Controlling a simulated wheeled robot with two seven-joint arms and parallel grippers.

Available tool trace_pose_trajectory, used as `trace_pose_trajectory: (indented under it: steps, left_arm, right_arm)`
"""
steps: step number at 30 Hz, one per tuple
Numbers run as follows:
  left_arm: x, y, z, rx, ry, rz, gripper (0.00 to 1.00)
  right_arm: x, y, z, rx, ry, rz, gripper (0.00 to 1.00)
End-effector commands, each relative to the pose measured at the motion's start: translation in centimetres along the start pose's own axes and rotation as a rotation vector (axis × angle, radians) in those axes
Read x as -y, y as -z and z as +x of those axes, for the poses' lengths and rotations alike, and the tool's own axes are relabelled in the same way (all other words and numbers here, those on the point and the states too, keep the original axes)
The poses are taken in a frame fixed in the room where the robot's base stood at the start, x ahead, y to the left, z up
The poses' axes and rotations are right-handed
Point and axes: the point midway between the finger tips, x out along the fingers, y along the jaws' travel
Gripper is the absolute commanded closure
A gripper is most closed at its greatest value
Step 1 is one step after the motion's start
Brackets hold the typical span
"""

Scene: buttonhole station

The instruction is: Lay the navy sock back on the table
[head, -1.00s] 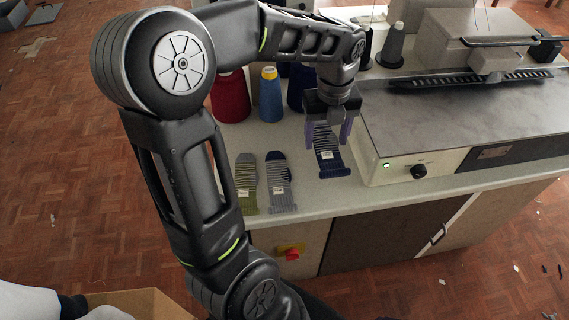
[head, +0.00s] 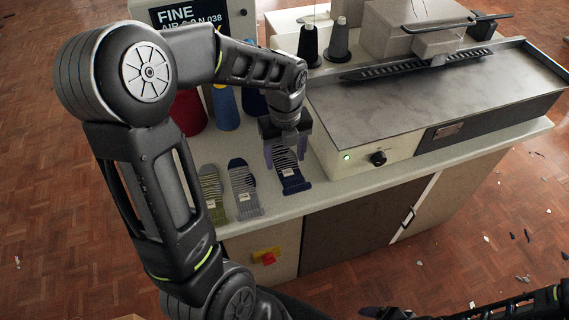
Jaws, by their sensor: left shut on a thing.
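The navy sock (head: 291,181) with pale stripes and a white label is at the right end of a row of socks, in front of the grey machine. My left gripper (head: 286,154) is over its far end, pointing down, with one finger on each side, shut on the sock. The sock's near part looks flat and at table level; I cannot tell whether the held end is raised. My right gripper (head: 382,313) shows only partly at the bottom edge, dark and low, away from the table; its jaws are unclear.
A grey striped sock (head: 244,190) and an olive striped sock (head: 212,190) lie to the left on the pale table (head: 320,196). Yarn cones, one blue (head: 226,108) and one red (head: 188,112), stand behind. The machine (head: 385,150) closes off the right side.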

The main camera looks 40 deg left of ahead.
Motion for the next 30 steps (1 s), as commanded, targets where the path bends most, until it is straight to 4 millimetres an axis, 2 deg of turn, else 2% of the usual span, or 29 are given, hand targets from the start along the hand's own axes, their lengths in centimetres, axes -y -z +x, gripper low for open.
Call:
trace_pose_trajectory:
  steps: [3, 10, 23, 24, 30]
  left_arm:
    - [0.0, 0.0, 0.6, -0.001, -0.001, 0.000, 0.76]
    - [-0.1, 0.0, 3.5, -0.001, -0.002, 0.001, 0.76]
    - [0.0, 0.0, 4.2, 0.000, 0.000, 0.001, 0.76]
    - [0.0, 0.0, 4.0, 0.000, 0.001, 0.001, 0.34]
    - [0.0, 0.0, 4.0, 0.000, 0.000, 0.001, 0.18]
  right_arm:
    - [0.0, 0.0, 0.0, 0.000, 0.000, 0.000, 0.16]
    - [-0.1, 0.0, 0.1, 0.000, 0.000, 0.000, 0.16]
    - [-0.2, 0.0, 0.4, 0.000, 0.000, 0.000, 0.16]
    - [-0.1, 0.0, 0.3, 0.000, 0.000, 0.000, 0.16]
    - [-0.1, 0.0, 0.3, 0.000, 0.000, 0.000, 0.16]
